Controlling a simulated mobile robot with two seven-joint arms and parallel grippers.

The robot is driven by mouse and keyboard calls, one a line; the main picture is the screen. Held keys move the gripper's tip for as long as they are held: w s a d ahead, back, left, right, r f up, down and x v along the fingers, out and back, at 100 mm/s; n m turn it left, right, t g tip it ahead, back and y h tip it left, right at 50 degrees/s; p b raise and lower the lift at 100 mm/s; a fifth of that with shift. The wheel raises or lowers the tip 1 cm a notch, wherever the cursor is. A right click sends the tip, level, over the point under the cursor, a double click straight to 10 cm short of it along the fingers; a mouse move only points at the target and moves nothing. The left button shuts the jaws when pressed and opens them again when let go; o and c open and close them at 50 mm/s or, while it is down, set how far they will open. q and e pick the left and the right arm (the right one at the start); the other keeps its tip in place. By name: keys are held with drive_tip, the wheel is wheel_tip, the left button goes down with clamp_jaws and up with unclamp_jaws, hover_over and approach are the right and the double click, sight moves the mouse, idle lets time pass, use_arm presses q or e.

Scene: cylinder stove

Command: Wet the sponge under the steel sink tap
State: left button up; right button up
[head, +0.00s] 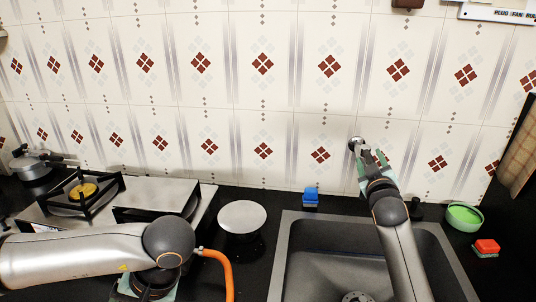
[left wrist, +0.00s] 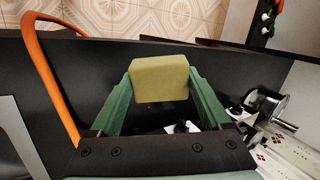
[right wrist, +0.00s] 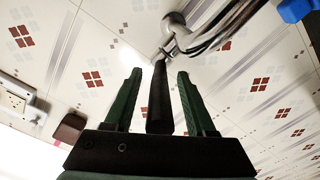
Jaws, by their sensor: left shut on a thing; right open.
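A yellow-green sponge (left wrist: 159,80) is held between the green fingers of my left gripper (left wrist: 160,84), over the dark counter edge. In the head view my left arm hides the sponge. My right gripper (head: 372,165) is open at the chrome tap (head: 356,144) on the tiled wall, above the back of the steel sink (head: 290,250). In the right wrist view the tap (right wrist: 178,38) is just beyond the open fingers (right wrist: 158,80). A dark bar (right wrist: 160,100) lies between them; I cannot tell if they touch it.
A blue item (head: 311,197) stands behind the sink. A green bowl (head: 464,216) and a red-topped sponge (head: 486,247) sit right of the sink. A stove (head: 190,210) with a pot (head: 30,163) is at left, beside a round white disc (head: 242,216). An orange hose (head: 222,265) curves near my left arm.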

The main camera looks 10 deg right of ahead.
clamp_jaws()
idle(0.4)
idle(1.0)
